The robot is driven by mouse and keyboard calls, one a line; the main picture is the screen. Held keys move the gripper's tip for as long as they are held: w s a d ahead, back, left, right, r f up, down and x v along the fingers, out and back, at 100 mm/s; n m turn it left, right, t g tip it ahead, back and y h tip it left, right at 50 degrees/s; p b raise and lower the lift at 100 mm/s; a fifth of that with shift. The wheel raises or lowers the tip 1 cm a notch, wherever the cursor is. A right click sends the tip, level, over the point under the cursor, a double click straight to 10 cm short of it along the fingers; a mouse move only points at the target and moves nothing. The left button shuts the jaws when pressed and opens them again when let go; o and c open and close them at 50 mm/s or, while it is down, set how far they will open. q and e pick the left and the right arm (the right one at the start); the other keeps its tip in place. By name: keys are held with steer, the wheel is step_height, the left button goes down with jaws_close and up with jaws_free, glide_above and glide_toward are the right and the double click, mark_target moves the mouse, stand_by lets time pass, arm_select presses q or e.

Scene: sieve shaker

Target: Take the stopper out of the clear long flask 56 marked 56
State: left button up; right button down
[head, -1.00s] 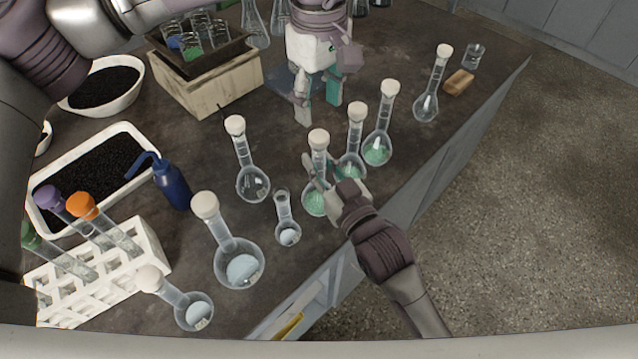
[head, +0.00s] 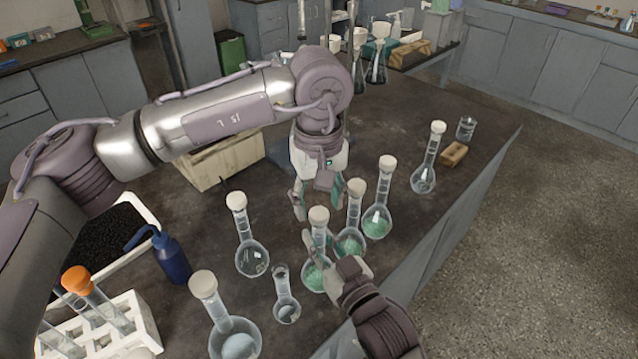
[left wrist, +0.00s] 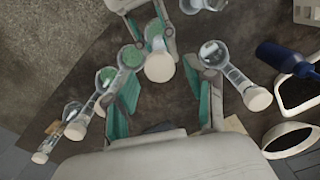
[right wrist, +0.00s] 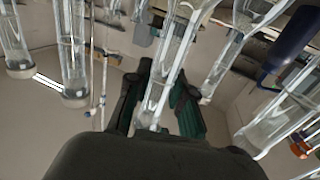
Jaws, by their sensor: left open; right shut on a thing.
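A clear long-necked flask with green contents and a white stopper (head: 318,214) stands at the middle of the bench's near part. I cannot read its mark. My right gripper (head: 322,254) is shut on this flask's neck, below the stopper. In the right wrist view the neck (right wrist: 165,85) is between my right fingers. My left gripper (head: 316,203) is open and empty, pointing down, close behind the stopper. In the left wrist view the stopper (left wrist: 159,68) shows near the gap between my open left fingers (left wrist: 163,95), apparently untouched.
Two similar green flasks (head: 350,238) (head: 376,222) stand close on the right. A clear flask (head: 251,258), a small open flask (head: 286,305) and a larger flask (head: 233,335) stand on the left. A blue wash bottle (head: 172,258) and a test-tube rack (head: 140,318) are farther left.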

mark_target(319, 212)
arm_select(q)
steer(key=shift+f, duration=1.6)
